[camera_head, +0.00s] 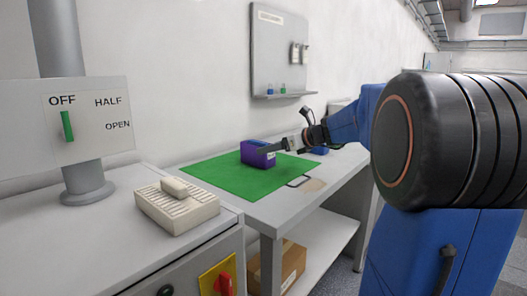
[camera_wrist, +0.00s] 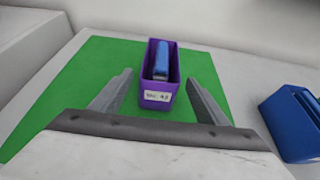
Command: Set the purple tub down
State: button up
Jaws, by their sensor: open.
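The purple tub (camera_wrist: 158,104) stands upright on the green mat (camera_wrist: 62,88) in the wrist view. It has a white label on its near face and a blue item (camera_wrist: 161,60) inside. In the head view the tub (camera_head: 258,156) sits near the back right part of the mat (camera_head: 222,172). My gripper (camera_wrist: 160,88) is open, with one finger to the left of the tub and one to the right. Gaps show between the fingers and the tub's near end. In the head view my gripper (camera_head: 283,147) is close to the tub's right side.
A blue bin (camera_wrist: 290,122) stands right of the mat in the wrist view. A beige slotted block (camera_head: 178,206) lies on the nearer cabinet. An OFF/HALF/OPEN panel (camera_head: 88,118) is at left. A cardboard box (camera_head: 284,268) is under the table. The mat's left part is clear.

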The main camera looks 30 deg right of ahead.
jog(key=shift+v, duration=2.05)
